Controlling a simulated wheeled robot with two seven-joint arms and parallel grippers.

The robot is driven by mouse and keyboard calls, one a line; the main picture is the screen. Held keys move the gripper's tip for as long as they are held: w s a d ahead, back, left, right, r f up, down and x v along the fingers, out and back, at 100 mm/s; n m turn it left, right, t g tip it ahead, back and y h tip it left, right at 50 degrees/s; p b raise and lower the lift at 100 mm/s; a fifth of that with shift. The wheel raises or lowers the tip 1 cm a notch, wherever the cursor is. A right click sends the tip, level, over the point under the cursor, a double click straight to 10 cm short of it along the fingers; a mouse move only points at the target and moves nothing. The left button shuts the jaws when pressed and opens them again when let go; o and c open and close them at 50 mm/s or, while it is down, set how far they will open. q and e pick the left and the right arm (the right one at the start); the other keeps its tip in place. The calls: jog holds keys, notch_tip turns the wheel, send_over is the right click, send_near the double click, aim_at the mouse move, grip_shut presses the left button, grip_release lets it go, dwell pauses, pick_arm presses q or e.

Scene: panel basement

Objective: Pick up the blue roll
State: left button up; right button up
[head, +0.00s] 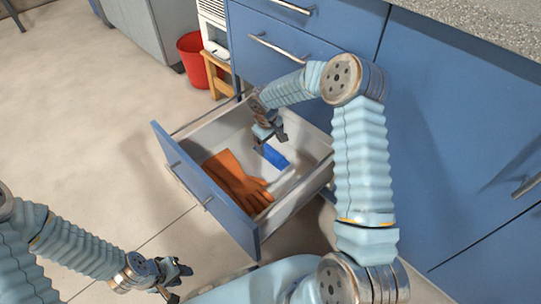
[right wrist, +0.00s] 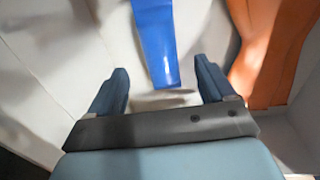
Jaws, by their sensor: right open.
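The blue roll (head: 272,155) lies in the open drawer, on the bottom near the drawer's middle. It also shows in the right wrist view (right wrist: 155,42), with its near end between the two fingers. My right gripper (head: 269,136) is inside the drawer, just beyond the roll in the head view. In the right wrist view my right gripper (right wrist: 160,85) is open, with a finger on each side of the roll's near end. I cannot tell whether the fingers touch it. My left gripper (head: 176,280) is low at the bottom left, outside the drawer; its jaw state is unclear.
Orange gloves (head: 238,182) lie in the drawer beside the roll. The drawer (head: 213,207) is pulled out from the blue cabinet (head: 440,130). A red bucket (head: 193,60) and a wooden stool (head: 216,75) stand behind it. The floor on the left is clear.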

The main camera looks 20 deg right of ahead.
aim_at(271, 152)
jog(key=f, duration=0.4)
jog(key=f+b, duration=0.1)
jog(key=f, duration=0.2)
jog(key=shift+w+d, duration=0.15)
jog(key=shift+d, duration=0.2)
jog(key=shift+r, duration=0.1)
jog(key=c, duration=1.3)
jog(key=shift+r, duration=0.1)
